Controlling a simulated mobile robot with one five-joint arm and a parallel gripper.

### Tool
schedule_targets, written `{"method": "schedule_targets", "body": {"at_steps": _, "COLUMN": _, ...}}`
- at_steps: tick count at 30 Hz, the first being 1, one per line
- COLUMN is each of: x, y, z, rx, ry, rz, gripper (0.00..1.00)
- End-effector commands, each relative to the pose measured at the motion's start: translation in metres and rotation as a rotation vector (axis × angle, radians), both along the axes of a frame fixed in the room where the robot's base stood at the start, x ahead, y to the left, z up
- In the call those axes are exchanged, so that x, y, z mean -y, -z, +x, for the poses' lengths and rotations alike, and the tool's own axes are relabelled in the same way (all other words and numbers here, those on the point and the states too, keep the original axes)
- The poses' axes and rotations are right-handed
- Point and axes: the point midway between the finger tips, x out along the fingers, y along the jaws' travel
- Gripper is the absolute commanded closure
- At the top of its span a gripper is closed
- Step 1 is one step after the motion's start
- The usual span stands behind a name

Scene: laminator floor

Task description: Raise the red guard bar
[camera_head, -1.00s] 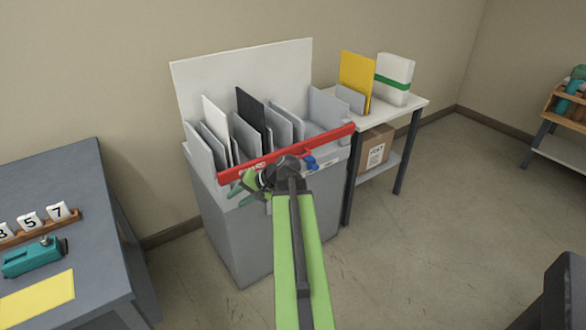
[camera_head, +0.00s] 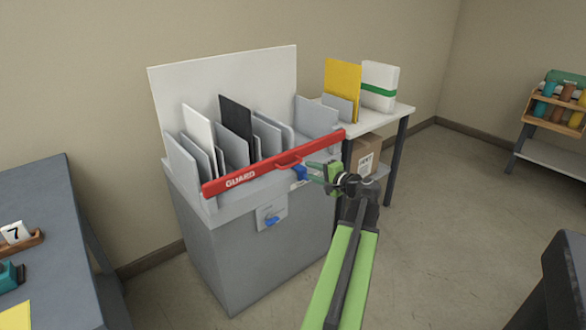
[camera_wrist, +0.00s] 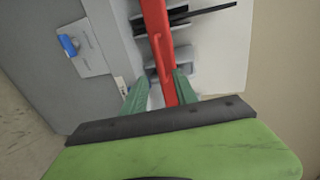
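The red guard bar (camera_head: 240,178), marked GUARD, runs slanting across the front of the grey cabinet's (camera_head: 250,265) top, below the upright sheets. A small red handle (camera_wrist: 155,58) sticks out from its middle. My gripper (camera_head: 312,172) is at the bar's right half, just in front of it. In the wrist view my gripper's (camera_wrist: 160,92) green fingers stand apart, with the bar (camera_wrist: 157,25) showing between them, closer to the right finger. I cannot tell whether they touch it. A blue part (camera_head: 300,173) sits by the fingertips.
A blue knob (camera_head: 271,221) is on a plate on the cabinet's front. A white side table (camera_head: 400,112) with a yellow panel (camera_head: 342,88) stands right behind my gripper. A grey table (camera_head: 45,240) is at left.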

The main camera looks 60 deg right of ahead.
Motion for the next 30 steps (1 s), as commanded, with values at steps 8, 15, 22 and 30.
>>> {"method": "schedule_targets", "body": {"at_steps": 8, "x": 0.024, "y": 0.018, "z": 0.067, "rx": -0.001, "ry": -0.003, "rz": 0.0, "gripper": 0.66}}
{"method": "schedule_targets", "body": {"at_steps": 15, "x": 0.035, "y": 0.024, "z": 0.1, "rx": -0.001, "ry": 0.001, "rz": 0.001, "gripper": 0.66}}
{"method": "schedule_targets", "body": {"at_steps": 22, "x": 0.035, "y": 0.024, "z": 0.105, "rx": -0.001, "ry": 0.001, "rz": 0.001, "gripper": 0.66}}
{"method": "schedule_targets", "body": {"at_steps": 30, "x": 0.036, "y": 0.024, "z": 0.104, "rx": -0.001, "ry": 0.002, "rz": 0.001, "gripper": 0.84}}
